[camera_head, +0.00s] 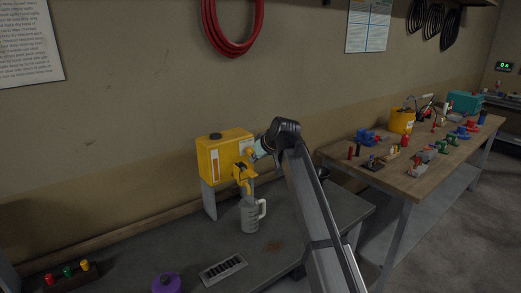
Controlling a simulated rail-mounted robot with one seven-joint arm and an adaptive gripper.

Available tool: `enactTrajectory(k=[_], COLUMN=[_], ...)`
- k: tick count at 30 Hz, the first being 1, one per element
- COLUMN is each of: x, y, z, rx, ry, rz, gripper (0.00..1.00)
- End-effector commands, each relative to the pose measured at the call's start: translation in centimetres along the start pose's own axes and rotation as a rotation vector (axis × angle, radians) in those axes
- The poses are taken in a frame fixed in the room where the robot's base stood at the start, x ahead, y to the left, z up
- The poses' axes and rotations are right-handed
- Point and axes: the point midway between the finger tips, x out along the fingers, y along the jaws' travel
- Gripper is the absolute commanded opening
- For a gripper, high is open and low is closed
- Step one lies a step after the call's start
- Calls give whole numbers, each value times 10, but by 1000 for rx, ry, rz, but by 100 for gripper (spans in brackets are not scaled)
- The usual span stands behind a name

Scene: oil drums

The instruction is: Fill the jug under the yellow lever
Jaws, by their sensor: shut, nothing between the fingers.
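A yellow oil tank (222,154) stands raised on a grey support on the dark bench. A yellow tap with its lever (243,174) sticks out at its front right. A grey jug (249,216) stands upright on the bench below the tap, its handle to the right. My gripper (252,153) is small and partly hidden at the end of my arm. It is shut and empty, close to the tank's right side just above the tap. I cannot tell whether it touches the lever. The jug's inside and any oil flow cannot be made out.
A purple can (166,284) and a slotted grey plate (223,269) lie at the bench front. Red, green and yellow pegs (68,271) stand at left. A wooden table (405,182) with many small parts stands at right. A red hose (233,50) hangs above.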

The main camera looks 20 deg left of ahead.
Motion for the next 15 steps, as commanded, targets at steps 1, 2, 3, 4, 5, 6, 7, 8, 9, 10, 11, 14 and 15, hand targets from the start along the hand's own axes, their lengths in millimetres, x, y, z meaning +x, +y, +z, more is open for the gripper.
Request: enactTrajectory(k=[1,2,3,4,5,6,7,8,9,10,11,14,15], x=[9,10,14,16,19,22,24,26,29,30,31,34,34], y=[0,0,-1,-1,-1,-1,0,0,0,0,0,0,0], z=[-2,4,9,12,15,18,20,21,24,25,26,28,28], rx=[0,1,1,2,2,2,2,1,1,1,1,0,0], ry=[-3,-3,-2,-3,-3,-2,-1,-1,-1,-1,-1,0,0], rz=[-1,0,0,-1,-1,-1,0,0,-1,-1,-1,0,0], gripper=[0,0,0,0,0,0,0,0,0,0,0,0,0])
